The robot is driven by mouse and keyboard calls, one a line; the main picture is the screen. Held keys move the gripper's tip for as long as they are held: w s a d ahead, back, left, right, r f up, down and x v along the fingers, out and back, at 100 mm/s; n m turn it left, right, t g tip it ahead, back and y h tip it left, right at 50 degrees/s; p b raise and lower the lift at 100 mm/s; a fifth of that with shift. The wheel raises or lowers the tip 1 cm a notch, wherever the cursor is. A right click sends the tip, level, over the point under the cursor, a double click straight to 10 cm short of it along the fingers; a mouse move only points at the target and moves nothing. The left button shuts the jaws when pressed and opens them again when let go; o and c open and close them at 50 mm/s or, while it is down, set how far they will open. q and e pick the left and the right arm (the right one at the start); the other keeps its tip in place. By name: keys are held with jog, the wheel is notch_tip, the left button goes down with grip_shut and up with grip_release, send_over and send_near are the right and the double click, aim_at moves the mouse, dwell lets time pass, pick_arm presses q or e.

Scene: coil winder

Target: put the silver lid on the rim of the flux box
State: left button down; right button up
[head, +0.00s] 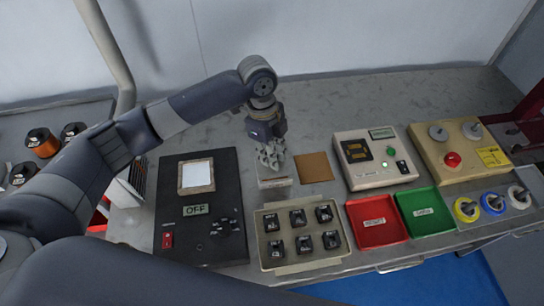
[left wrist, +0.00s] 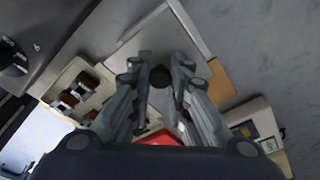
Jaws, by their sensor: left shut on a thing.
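The flux box (head: 275,183) is a small pale box with a label on its front, standing between the black panel and the brown square. My left gripper (head: 271,160) is directly over it, pointing down. In the left wrist view my left gripper (left wrist: 160,88) is shut on the dark round knob (left wrist: 160,76) of the silver lid (left wrist: 158,35), a flat grey square. The fingers hide much of the lid and the box top in the head view. I cannot tell whether the lid touches the rim. My right gripper is not in view.
A brown square (head: 314,167) lies just right of the box. A cream tray (head: 266,259) of black parts is in front, and a black panel (head: 170,238) reading OFF is left. Red (head: 377,222) and green (head: 426,213) trays and a meter (head: 374,158) stand right. Bench behind is clear.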

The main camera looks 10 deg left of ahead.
pick_arm(q)
jog(key=shift+w+a+f, duration=0.1)
jog(key=shift+w, duration=0.3)
notch_tip(320, 180, down, 3)
jog(key=shift+r+p, duration=0.1)
jog(key=shift+p, duration=0.5)
jog(key=shift+f, duration=0.3)
jog(key=c, duration=1.5)
grip_release()
jog(key=shift+f, duration=0.1)
jog(key=r, duration=0.4)
jog(key=a+r+b, duration=0.1)
jog(key=r, duration=0.3)
jog(key=r+b, duration=0.1)
jog(key=r, duration=0.3)
jog(key=shift+w+a+r, duration=0.1)
jog(key=shift+w+a, duration=0.15)
jog(key=shift+a, duration=0.1)
